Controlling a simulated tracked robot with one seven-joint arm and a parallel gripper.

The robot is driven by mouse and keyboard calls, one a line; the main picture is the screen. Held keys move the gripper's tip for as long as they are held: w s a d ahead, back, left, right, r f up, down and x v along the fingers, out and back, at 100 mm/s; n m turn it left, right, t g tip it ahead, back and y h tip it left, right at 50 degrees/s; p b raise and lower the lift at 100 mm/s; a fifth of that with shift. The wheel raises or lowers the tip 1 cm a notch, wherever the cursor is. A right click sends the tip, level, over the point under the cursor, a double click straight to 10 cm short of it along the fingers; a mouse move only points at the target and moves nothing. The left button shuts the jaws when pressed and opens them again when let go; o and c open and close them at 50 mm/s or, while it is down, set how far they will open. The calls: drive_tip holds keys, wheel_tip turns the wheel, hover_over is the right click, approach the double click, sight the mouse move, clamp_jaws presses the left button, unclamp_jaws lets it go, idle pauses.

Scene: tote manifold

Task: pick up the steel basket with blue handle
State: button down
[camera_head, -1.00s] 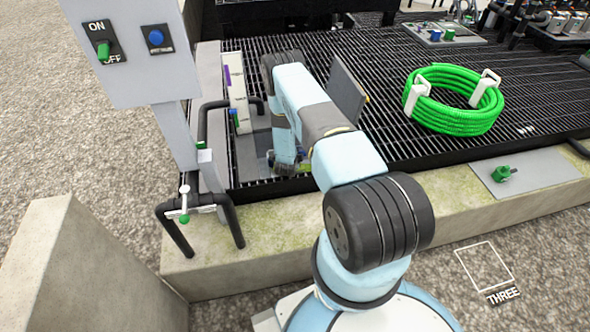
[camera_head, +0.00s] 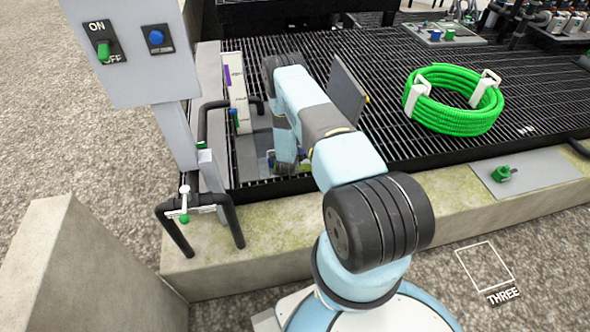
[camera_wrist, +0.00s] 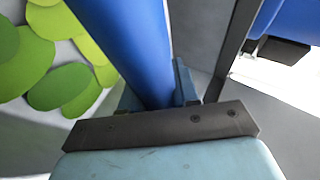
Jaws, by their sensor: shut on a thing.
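My gripper (camera_wrist: 156,96) is shut on the blue handle (camera_wrist: 130,45) of the steel basket, with a finger on each side of the bar in the wrist view. Several green discs (camera_wrist: 60,85) show at the left of the handle. Little of the basket itself can be made out in the wrist view. In the head view my gripper points down into a recess in the grating, and my arm hides most of the basket there.
A second blue part (camera_wrist: 290,28) with a black piece shows at the right in the wrist view. A raised panel (camera_head: 347,92) stands right of my arm. A green hose coil (camera_head: 452,100) lies on the black grating (camera_head: 400,45). A switch post (camera_head: 140,50) stands at the left.

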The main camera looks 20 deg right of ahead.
drive_tip(key=shift+s, duration=0.1)
idle(0.5)
wheel_tip(320, 180, up, 10)
idle(0.5)
wheel_tip(320, 180, up, 16)
idle(1.5)
idle(1.6)
